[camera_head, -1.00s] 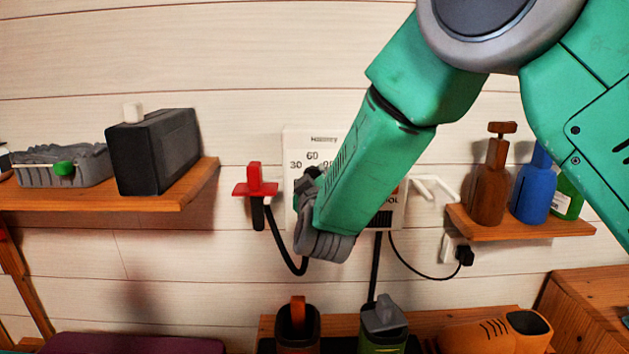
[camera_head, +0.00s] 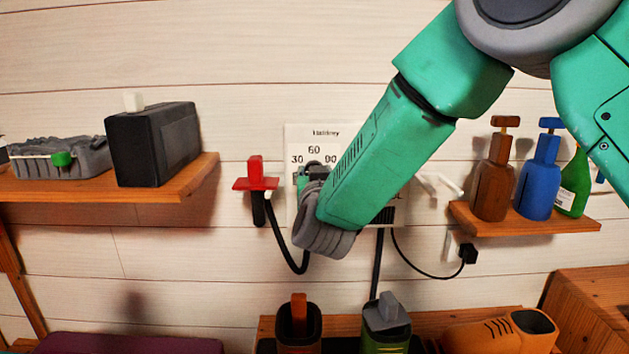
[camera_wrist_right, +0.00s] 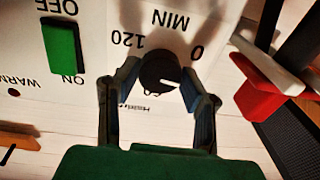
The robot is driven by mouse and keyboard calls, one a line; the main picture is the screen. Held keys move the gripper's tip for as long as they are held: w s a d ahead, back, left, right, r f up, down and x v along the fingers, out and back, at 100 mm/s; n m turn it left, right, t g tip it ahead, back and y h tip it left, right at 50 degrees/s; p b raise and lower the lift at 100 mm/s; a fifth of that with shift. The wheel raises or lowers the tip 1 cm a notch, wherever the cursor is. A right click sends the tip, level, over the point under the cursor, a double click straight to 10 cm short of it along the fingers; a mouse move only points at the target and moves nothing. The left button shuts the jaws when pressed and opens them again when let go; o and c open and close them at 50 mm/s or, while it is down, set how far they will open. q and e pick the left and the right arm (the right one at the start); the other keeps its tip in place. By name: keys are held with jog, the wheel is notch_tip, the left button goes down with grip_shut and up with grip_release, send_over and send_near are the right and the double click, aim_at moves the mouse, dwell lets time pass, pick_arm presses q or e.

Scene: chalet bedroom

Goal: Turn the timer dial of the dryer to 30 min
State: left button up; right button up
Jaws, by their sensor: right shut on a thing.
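The white dryer panel (camera_head: 298,138) is on the plank wall, partly hidden behind my right arm. The marks 30, 60 and 90 show above my right gripper (camera_head: 312,172), which is at the dial. In the right wrist view, which sees the panel upside down, my fingers are shut on the sides of the round black timer dial (camera_wrist_right: 158,72). Its white mark points right and slightly down there. "120" shows to its left and "0" to its right; the 30 mark is not readable there. My left gripper is not in view.
A red holder (camera_head: 256,183) with a black hose is just left of the panel. A green switch (camera_wrist_right: 63,46) shows in the wrist view. A shelf (camera_head: 180,180) with a black box is at left; a bottle shelf (camera_head: 520,226) is at right. Containers stand below.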

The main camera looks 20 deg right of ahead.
jog(key=shift+f+m+b, duration=0.2)
jog(key=shift+m+b, duration=0.7)
jog(key=shift+m, duration=1.1)
jog(key=o, duration=1.1)
jog(key=shift+o, duration=0.2)
jog(key=shift+s+a+r, duration=0.1)
jog(key=shift+s, duration=0.05)
jog(key=v, duration=1.1)
jog(key=shift+s+a, duration=0.2)
jog(key=shift+s, duration=0.05)
jog(key=shift+f, duration=0.25)
